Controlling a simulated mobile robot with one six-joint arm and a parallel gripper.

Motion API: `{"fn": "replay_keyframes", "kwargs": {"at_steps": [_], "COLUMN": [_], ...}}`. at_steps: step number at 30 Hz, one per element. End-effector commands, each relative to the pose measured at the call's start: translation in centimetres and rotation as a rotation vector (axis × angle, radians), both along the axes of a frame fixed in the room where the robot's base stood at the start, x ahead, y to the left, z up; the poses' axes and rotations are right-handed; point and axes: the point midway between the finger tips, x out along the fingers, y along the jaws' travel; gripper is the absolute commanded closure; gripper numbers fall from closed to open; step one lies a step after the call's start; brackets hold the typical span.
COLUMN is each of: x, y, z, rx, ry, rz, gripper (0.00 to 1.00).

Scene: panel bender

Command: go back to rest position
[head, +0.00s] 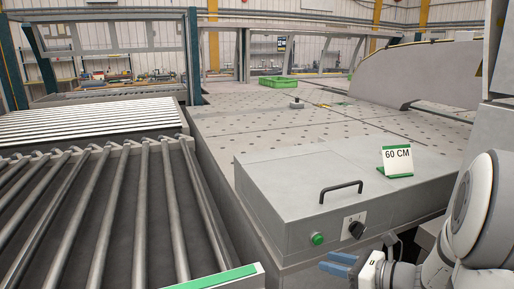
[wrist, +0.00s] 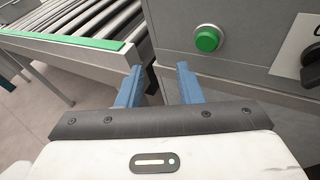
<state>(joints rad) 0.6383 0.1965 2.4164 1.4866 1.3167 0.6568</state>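My gripper (head: 340,264) is at the lower right of the head view, in front of and below the grey control box (head: 290,208). In the wrist view my gripper (wrist: 157,84) shows two blue fingers standing apart with nothing between them. The green button (wrist: 207,39) is on the box front, up and right of the fingers and apart from them. In the head view the green button (head: 317,239) sits beside a black rotary knob (head: 357,230).
A roller conveyor (head: 68,215) fills the left. A black handle (head: 341,189) and a "60 CM" sign (head: 396,161) are on the box. Behind lies a perforated table (head: 290,125) with a green crate (head: 278,82). Grey floor (wrist: 50,125) shows lower left in the wrist view.

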Motion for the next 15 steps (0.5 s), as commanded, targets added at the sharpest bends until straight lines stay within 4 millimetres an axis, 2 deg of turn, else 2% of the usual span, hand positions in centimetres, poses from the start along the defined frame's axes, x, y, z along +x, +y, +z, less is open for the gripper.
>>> {"fn": "replay_keyframes", "kwargs": {"at_steps": [1,3,6,10,12,15], "x": [-1.6,-4.1,-7.7,-11.8,-13.4,-14.9], "y": [2.8,5.6,8.0,8.9,8.5,7.4], "z": [0.3,0.0,-0.5,-1.0,-1.0,-0.6], "rx": [-0.125,-0.298,-0.544,-0.863,-1.032,-1.259], "ry": [-0.036,-0.089,-0.188,-0.35,-0.449,-0.593], "rz": [0.141,0.332,0.605,0.953,1.137,1.379], "gripper": [0.67,0.67,0.67,0.67,0.67,0.67]}}
